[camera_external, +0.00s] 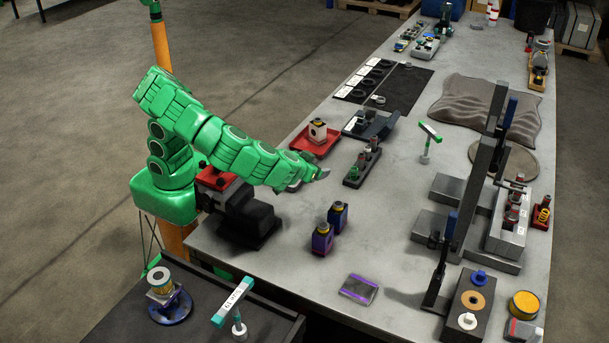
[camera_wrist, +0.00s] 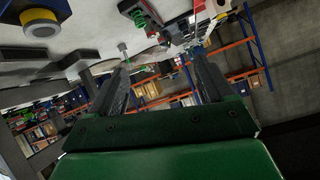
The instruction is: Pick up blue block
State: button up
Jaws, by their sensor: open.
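The blue block (camera_external: 338,217) stands upright on the grey workbench, right behind a purple block (camera_external: 322,241) with a yellow ring on top. My gripper (camera_external: 321,173) is above the bench, up and slightly left of the blue block in the external view, apart from it. In the wrist view, my gripper (camera_wrist: 160,80) shows two dark fingers spread apart with nothing between them.
A red tray (camera_external: 300,145) holding a part stands behind my gripper. A dark rack with parts (camera_external: 352,180) is to its right. A flat purple-edged case (camera_external: 358,289) lies near the front. Metal fixtures (camera_external: 470,200) fill the right side. Bench around the blocks is mostly clear.

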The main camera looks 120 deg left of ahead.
aim_at(336, 203)
jog(key=w+d+f+t+y, duration=0.1)
jog(key=w+d+f+t, duration=0.2)
jog(key=w+d+f, duration=0.45)
jog(key=shift+n, duration=0.3)
jog(key=shift+x, duration=3.45)
jog(key=shift+c, duration=0.4)
jog(key=shift+f, duration=0.1)
grip_shut()
